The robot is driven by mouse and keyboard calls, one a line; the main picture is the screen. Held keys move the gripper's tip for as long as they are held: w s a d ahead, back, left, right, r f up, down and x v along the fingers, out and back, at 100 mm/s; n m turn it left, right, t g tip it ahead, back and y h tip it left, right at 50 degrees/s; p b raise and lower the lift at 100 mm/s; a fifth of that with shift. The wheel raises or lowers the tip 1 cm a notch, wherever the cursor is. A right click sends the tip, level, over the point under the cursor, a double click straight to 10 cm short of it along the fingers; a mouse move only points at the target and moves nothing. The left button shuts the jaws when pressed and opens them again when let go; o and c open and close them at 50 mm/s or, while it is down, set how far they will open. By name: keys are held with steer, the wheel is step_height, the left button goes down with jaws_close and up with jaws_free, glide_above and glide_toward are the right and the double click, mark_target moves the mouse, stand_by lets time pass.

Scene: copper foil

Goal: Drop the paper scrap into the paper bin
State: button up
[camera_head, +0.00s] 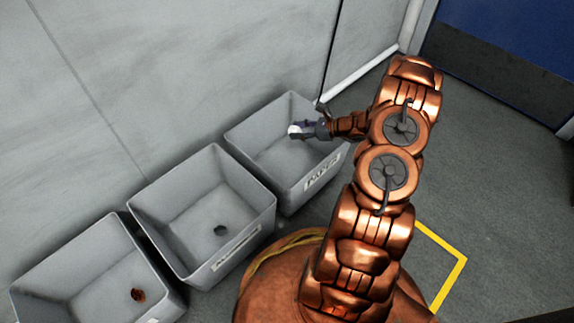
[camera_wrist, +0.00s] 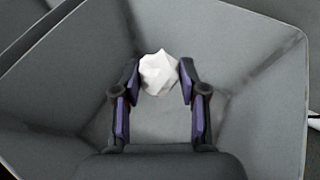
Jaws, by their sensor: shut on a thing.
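The paper scrap is a crumpled white ball (camera_wrist: 159,73) held between the two fingertips of my gripper (camera_wrist: 158,76) in the wrist view. In the head view my gripper (camera_head: 301,131) is over the opening of the paper bin, and the white scrap (camera_head: 294,130) shows at its tip. The paper bin (camera_head: 322,176) is the grey bin farthest right, with a label reading PAPER on its front. In the wrist view the bin's walls (camera_wrist: 255,65) surround the gripper, and its floor shows below the scrap. The gripper is shut on the scrap.
A middle grey bin (camera_head: 165,196) holds a small dark piece (camera_head: 220,231). A left grey bin (camera_head: 75,257) holds a reddish-brown piece (camera_head: 138,295). A grey wall (camera_head: 190,60) stands behind the bins. Yellow floor tape (camera_head: 450,280) lies at the right on open floor.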

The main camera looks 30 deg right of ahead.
steer(key=o, duration=0.7)
steer(key=shift+o, duration=0.2)
steer(key=v, duration=1.2)
steer(key=shift+a, duration=0.1)
